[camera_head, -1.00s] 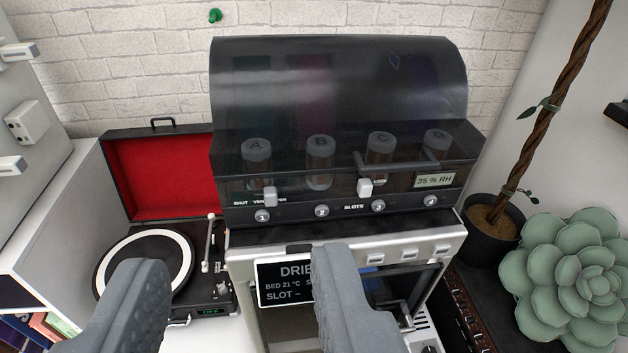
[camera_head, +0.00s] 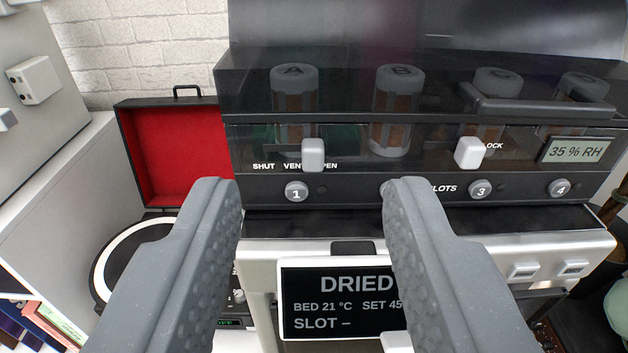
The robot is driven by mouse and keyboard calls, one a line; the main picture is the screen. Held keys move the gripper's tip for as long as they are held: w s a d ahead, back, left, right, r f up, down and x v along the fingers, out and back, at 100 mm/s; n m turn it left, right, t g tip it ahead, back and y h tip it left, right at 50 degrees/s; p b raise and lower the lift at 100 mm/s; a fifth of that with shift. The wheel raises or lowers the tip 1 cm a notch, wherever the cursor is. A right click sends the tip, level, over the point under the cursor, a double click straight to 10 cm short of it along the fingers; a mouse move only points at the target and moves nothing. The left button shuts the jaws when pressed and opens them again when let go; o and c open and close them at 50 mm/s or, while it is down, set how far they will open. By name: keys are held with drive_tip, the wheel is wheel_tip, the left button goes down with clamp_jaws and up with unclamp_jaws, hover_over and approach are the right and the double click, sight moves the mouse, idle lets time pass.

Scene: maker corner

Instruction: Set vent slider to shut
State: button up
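The vent slider (camera_head: 313,154) is a small white knob on the dark front panel of the filament dryer box (camera_head: 370,190). It sits over the "VENT" and "OPEN" lettering, to the right of the word "SHUT" (camera_head: 264,166). My gripper (camera_head: 310,190) is open and empty. Its two grey fingers rise from the bottom of the view, one to each side of the slider's column, with the knob showing between and above the fingertips. I see no contact with the knob. The right finger covers part of the panel by slot button 2.
A second white knob (camera_head: 470,152) by the "LOCK" lettering is to the right, under a dark handle (camera_head: 540,108). Numbered buttons, such as button 1 (camera_head: 296,191), run below. A display (camera_head: 340,300) reads "DRIED". A red-lined record player case (camera_head: 172,150) stands at left.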

sight(313, 162)
wheel_tip(313, 162, down, 8)
drive_tip(key=t+p, duration=0.1)
drive_tip(key=p, duration=0.1)
drive_tip(key=w+p, duration=0.3)
drive_tip(key=w, duration=1)
drive_tip(key=shift+w+d+f+p, duration=0.1)
drive_tip(key=shift+w+d+p, duration=0.05)
drive_tip(key=shift+w+p, duration=0.2)
clamp_jaws()
